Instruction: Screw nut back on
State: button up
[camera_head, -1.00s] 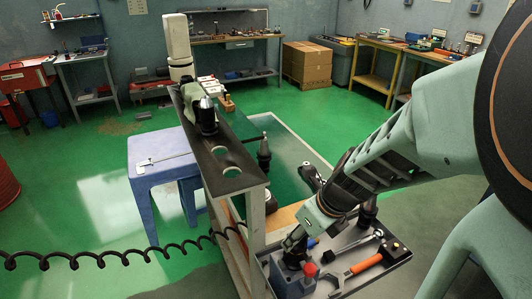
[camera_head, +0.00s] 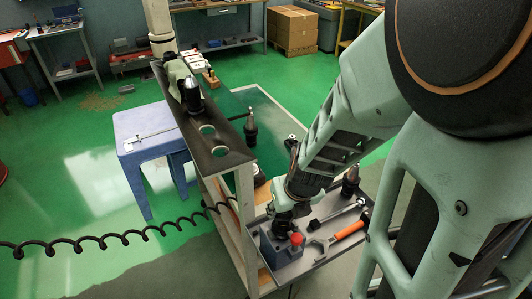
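A black tool holder with a shiny silver-grey body (camera_head: 193,97) stands on the dark top shelf (camera_head: 232,158) of the tooling cart. My gripper (camera_head: 281,226) points down at the left end of the grey lower tray (camera_head: 318,255), at a blue-grey block (camera_head: 281,250). Its fingertips are small, dark and partly hidden, so I cannot tell whether they are open or hold something. I cannot make out a separate nut. An orange-handled spanner (camera_head: 337,237) lies in the tray, right of the gripper.
A red-capped item (camera_head: 296,240) stands close beside my gripper. A dark tool holder (camera_head: 350,182) stands behind the tray, and another (camera_head: 250,130) stands beside the shelf. A blue stool (camera_head: 150,140) is left of the cart. A coiled black hose (camera_head: 120,235) crosses the left foreground.

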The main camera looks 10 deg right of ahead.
jog(key=shift+w+d, duration=0.1)
dwell(0.3)
jog(key=o, duration=1.6)
jog(key=shift+o, duration=0.2)
